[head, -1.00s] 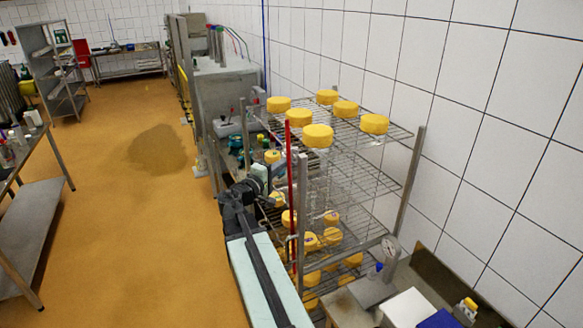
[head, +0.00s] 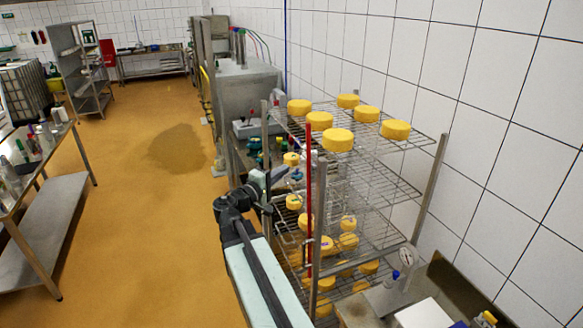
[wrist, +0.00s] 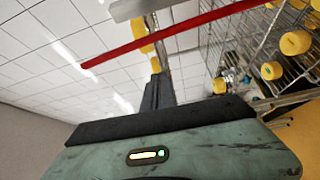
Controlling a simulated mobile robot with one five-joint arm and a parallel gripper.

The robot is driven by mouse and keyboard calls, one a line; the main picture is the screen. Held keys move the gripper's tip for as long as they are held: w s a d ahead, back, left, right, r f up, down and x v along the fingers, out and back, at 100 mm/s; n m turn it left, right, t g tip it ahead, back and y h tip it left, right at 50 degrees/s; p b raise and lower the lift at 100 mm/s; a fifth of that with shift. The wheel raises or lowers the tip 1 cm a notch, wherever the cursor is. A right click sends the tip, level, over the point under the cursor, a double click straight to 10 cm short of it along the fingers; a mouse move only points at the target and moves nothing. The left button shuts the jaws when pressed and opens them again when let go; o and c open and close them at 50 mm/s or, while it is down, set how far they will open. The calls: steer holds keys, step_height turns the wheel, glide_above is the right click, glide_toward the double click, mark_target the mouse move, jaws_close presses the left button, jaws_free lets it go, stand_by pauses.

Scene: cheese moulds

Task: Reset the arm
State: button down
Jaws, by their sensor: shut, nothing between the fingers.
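My arm reaches forward from the bottom of the head view and bends at a dark joint. Its end, my gripper (head: 280,174), is small there, close to the front left post of the wire rack (head: 318,215). In the wrist view my gripper (wrist: 157,80) shows as dark fingers beyond the greenish wrist housing. The fingers are together with nothing between them. A red pole (wrist: 165,38) crosses the wrist view above the fingertips; I cannot tell how far it is from them.
Yellow cheeses (head: 338,140) stand on the rack's top, with several more on lower shelves. The red pole (head: 309,195) stands upright at the rack's front. A tiled wall is on the right, a steel table (head: 45,215) on the left. The orange floor (head: 140,230) between is open.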

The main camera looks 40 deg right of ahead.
steer(key=a, duration=0.3)
steer(key=shift+s+a, duration=0.1)
steer(key=shift+f, duration=0.1)
steer(key=w+a+f+y+b, duration=0.1)
steer(key=a+f+y+b, duration=0.2)
steer(key=a+f+b, duration=0.55)
steer(key=a+f+m+y+b, duration=0.15)
steer(key=f+b, duration=0.35)
steer(key=f, duration=0.9)
steer(key=w+a+f+n+y+b, duration=0.1)
steer(key=a+f+y+b, duration=0.35)
steer(key=f, duration=0.65)
steer(key=s+a+f+g+y+b, duration=0.1)
steer(key=s+a+f+y, duration=0.1)
steer(key=a, duration=0.5)
steer(key=s+a+f+g+y+b, duration=0.1)
steer(key=s+a+f+y, duration=0.1)
steer(key=a+f+y, duration=0.2)
steer(key=s+a+f+m+g+y+b, duration=0.1)
steer(key=s+a+f+y+b, duration=0.1)
steer(key=a+f, duration=0.5)
steer(key=s+a+y, duration=0.1)
steer(key=a, duration=0.2)
steer(key=shift+a, duration=0.4)
